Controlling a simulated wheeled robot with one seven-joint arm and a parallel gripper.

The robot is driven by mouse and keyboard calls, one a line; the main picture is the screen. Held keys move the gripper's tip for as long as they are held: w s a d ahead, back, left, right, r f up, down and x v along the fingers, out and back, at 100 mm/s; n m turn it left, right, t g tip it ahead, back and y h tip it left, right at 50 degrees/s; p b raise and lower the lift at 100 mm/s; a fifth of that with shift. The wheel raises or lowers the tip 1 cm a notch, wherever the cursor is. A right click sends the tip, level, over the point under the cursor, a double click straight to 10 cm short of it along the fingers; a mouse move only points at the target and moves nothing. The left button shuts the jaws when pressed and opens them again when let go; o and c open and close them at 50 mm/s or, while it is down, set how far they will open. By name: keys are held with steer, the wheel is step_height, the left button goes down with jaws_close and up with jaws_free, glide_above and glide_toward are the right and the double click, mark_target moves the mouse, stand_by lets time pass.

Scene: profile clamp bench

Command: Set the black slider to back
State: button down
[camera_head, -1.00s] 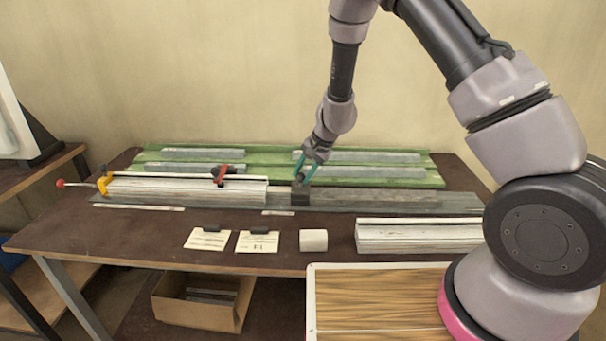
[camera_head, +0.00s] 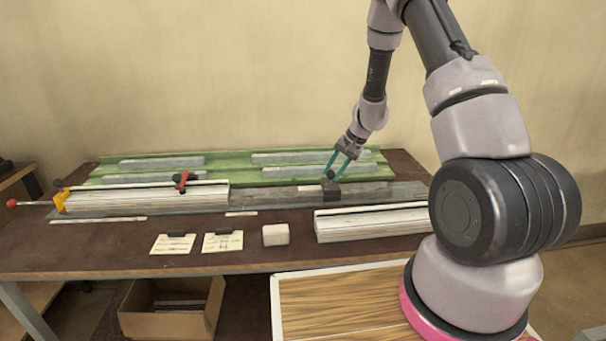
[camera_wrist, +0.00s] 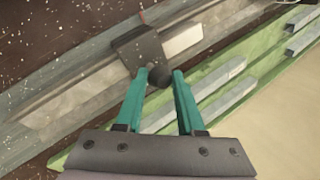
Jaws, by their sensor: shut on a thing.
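The black slider (camera_head: 331,190) is a dark block with a round knob, sitting on a long grey rail (camera_head: 375,190) on the bench. In the wrist view the slider (camera_wrist: 138,48) straddles the rail, with its dark knob (camera_wrist: 160,76) facing me. My gripper (camera_head: 338,172) reaches down to it from above with teal fingers. In the wrist view my gripper (camera_wrist: 160,74) has one finger on each side of the knob and is shut on it. A light patch (camera_head: 308,188) shows on the rail just left of the slider.
A ribbed pale profile (camera_head: 140,199) with red and yellow clamps lies left on the rail line. Green trays (camera_head: 230,170) with grey bars are behind. A white block (camera_head: 275,235), two cards and another profile (camera_head: 370,226) lie in front.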

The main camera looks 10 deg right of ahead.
steer(key=d, duration=1.1)
steer(key=s+d, duration=0.1)
steer(key=d, duration=2.1)
steer(key=shift+s, duration=0.15)
steer(key=shift+d, duration=0.15)
steer(key=c, duration=0.5)
jaws_free()
steer(key=v, duration=1)
steer(key=shift+d+r, duration=0.1)
steer(key=shift+r, duration=0.2)
